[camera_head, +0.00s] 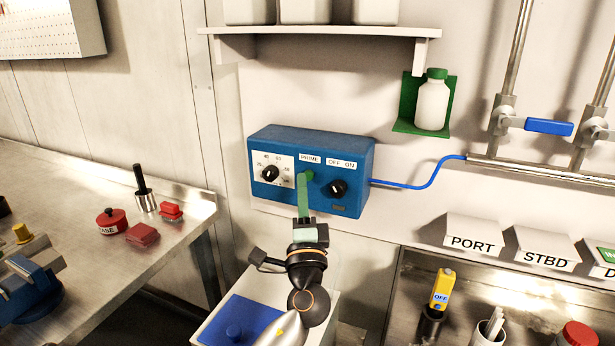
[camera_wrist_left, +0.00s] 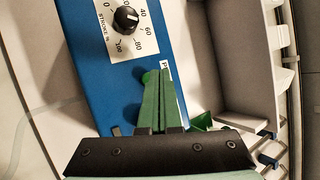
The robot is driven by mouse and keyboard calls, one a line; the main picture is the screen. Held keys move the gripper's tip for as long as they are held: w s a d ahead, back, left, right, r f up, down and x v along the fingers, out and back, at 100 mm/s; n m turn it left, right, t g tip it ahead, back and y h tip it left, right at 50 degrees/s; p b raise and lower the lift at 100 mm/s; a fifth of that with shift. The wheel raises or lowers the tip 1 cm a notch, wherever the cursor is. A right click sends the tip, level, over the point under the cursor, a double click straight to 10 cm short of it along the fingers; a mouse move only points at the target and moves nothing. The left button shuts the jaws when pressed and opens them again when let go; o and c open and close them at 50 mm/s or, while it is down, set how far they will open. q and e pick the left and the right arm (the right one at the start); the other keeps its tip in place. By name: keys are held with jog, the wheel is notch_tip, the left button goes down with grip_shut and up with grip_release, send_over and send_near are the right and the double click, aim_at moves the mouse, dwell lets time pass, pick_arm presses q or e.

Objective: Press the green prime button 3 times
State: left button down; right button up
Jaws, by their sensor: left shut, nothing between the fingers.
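The blue pump box (camera_head: 262,193) is on the wall, with a white dial plate, a PRIME label (camera_head: 310,159) and an OFF/ON knob (camera_head: 338,188). My left gripper (camera_head: 305,178) is shut and empty, its green fingers pointing up at the box just under the PRIME label. The fingertips cover most of the green prime button in the head view. In the left wrist view, part of the green prime button (camera_wrist_left: 149,77) shows beside the tips of my left gripper (camera_wrist_left: 161,73). I cannot tell whether they touch or whether the button is pushed in. My right gripper is not in view.
A blue tube (camera_head: 420,187) leaves the box's right side. A shelf (camera_head: 330,31) is above, and a white bottle (camera_head: 432,103) sits in a green holder at right. A steel bench (camera_head: 105,270) with red items is at left.

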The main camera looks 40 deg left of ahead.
pick_arm(q)
jog(key=shift+w, duration=0.15)
jog(key=shift+w+a, duration=0.15)
jog(key=shift+w, duration=0.1)
jog(key=shift+w+a+b, duration=0.1)
jog(key=shift+w+b, duration=0.3)
jog(key=shift+b, duration=0.1)
dwell(0.5)
jog(key=shift+s, duration=0.15)
jog(key=shift+s+d, duration=0.25)
jog(key=shift+s, duration=0.4)
jog(key=s, duration=0.1)
jog(key=s+d, duration=0.1)
jog(key=s, duration=0.2)
jog(key=shift+s+d, duration=0.25)
jog(key=shift+s, duration=0.15)
jog(key=shift+w, duration=0.1)
dwell(2.6)
